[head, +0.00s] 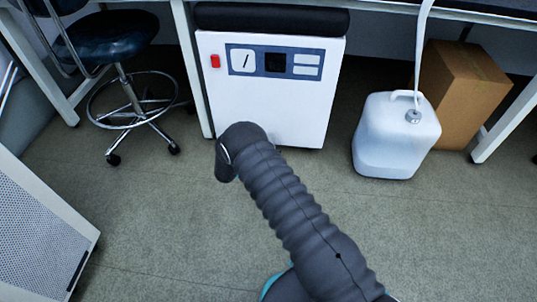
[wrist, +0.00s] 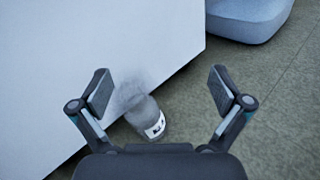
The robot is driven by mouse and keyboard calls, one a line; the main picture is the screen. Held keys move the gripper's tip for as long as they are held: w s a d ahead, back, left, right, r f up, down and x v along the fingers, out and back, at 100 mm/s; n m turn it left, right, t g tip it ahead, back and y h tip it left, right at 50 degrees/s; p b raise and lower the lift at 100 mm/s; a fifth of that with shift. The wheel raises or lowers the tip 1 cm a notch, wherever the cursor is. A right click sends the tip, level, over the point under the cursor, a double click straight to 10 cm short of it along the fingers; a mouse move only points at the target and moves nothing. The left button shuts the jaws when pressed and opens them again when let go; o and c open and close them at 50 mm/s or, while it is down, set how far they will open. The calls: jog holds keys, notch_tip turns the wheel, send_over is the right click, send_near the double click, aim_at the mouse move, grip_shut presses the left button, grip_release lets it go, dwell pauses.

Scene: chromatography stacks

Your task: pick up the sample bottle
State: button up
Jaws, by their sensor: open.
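The sample bottle (wrist: 146,117) shows in the wrist view as a small, translucent grey bottle with a white label carrying dark marks. It is by the lower edge of the white cabinet, and its lower end is near the gripper's body in the picture. My gripper (wrist: 162,90) is open, with one finger on each side of the bottle in the picture and nothing held. The bottle appears a little left of the middle between the fingers. I cannot tell how far ahead it is. In the head view I see neither the bottle nor the gripper's fingers, only my dark arm.
The white cabinet (head: 268,105) stands under the bench and fills the left of the wrist view. A white jug (head: 392,140) and a cardboard box (head: 475,95) stand right of it. A dark stool (head: 125,85) is at left. The floor (head: 430,235) is clear in front.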

jog(key=s+a+f+n+t+y, duration=0.1)
jog(key=a+f+n, duration=0.1)
jog(key=f, duration=0.3)
jog(key=s+a+f+n+t+y, duration=0.1)
jog(key=a+f+n, duration=0.1)
jog(key=f, duration=0.2)
jog(key=s+a+f+n+t+y+b, duration=0.1)
jog(key=s+a+f+t+y, duration=0.1)
jog(key=f, duration=0.3)
jog(key=shift+a+f+n, duration=0.15)
jog(key=shift+f+n, duration=0.2)
jog(key=shift+n, duration=0.05)
jog(key=x, duration=0.7)
jog(key=shift+w+f+b, duration=0.1)
jog(key=shift+w+b, duration=0.15)
jog(key=shift+b, duration=0.15)
jog(key=shift+b+x, duration=0.4)
jog(key=shift+x, duration=2.65)
jog(key=c, duration=1.4)
